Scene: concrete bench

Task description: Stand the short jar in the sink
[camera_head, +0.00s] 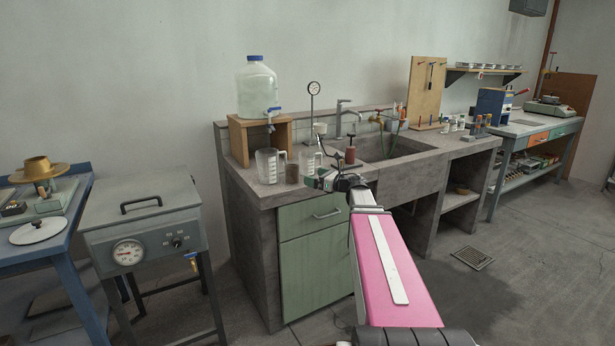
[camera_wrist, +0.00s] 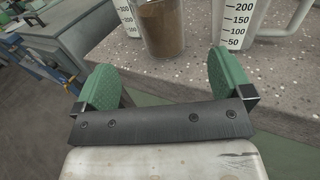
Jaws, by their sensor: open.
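A small glass jar with brown contents (camera_head: 292,173), likely the short jar, stands upright on the concrete bench near its front left edge. In the wrist view the jar (camera_wrist: 161,27) is just beyond my fingertips, roughly between them and not gripped; its top is cut off by the frame. My gripper (camera_head: 337,180) is at the front edge of the bench, right of the jar in the head view. Its green fingers (camera_wrist: 163,84) are open with nothing between them. The sink (camera_head: 395,147) is a recess in the concrete bench, right of the jar; its floor is mostly hidden.
A clear measuring jug (camera_head: 268,165) stands left of the jar, and another graduated vessel (camera_head: 310,161) stands close on its right. A tap (camera_head: 345,118) rises behind the sink.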

